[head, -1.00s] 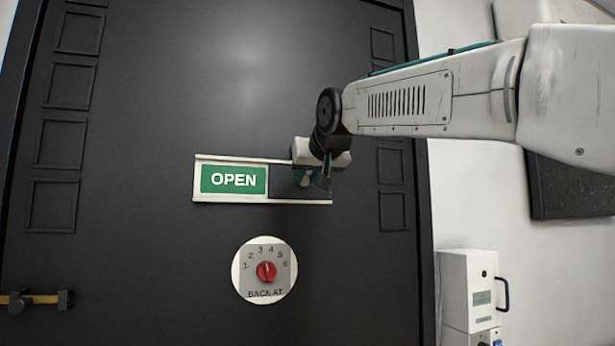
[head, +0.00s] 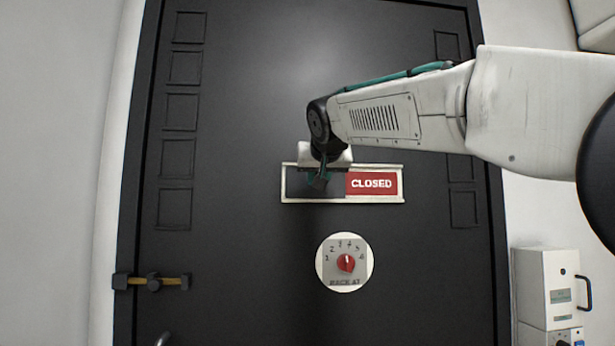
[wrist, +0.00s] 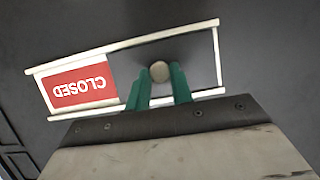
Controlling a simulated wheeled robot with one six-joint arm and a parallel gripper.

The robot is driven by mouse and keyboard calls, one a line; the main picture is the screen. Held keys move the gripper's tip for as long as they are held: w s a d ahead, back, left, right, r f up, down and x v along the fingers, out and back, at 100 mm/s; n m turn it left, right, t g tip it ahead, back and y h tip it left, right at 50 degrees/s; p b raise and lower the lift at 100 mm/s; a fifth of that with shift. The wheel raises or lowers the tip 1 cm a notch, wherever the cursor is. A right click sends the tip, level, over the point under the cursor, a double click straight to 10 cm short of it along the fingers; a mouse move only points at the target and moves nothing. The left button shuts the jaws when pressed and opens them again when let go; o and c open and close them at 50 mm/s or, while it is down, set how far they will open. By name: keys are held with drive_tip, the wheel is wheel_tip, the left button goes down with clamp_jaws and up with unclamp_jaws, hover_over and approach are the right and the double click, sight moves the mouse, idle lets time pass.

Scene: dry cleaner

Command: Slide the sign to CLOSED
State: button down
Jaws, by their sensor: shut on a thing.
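The sign is a white-framed slider (head: 343,201) on the black door. Its right part shows a red panel reading CLOSED (head: 372,184), and its left part is covered by a dark sliding plate (head: 298,182). In the wrist view the CLOSED panel (wrist: 80,87) appears upside down at the left. A round pale knob (wrist: 159,70) on the plate sits between the green fingers of my gripper (wrist: 158,86), which is shut on it. In the head view my gripper (head: 318,180) is in front of the frame's left half and hides the knob.
Below the sign is a round white dial plate with a red knob (head: 346,263), numbered and marked BACK AT. A brass latch (head: 152,282) is at the door's lower left. A white box with a handle (head: 545,288) stands at lower right.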

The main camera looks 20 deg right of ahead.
drive_tip(key=shift+w+a, duration=0.1)
drive_tip(key=shift+a, duration=0.25)
drive_tip(key=c, duration=1.5)
unclamp_jaws()
drive_tip(key=o, duration=0.3)
drive_tip(key=shift+a, duration=0.25)
drive_tip(key=shift+d, duration=0.15)
drive_tip(key=v, duration=0.7)
drive_tip(key=shift+s, duration=0.3)
drive_tip(key=shift+r, duration=0.15)
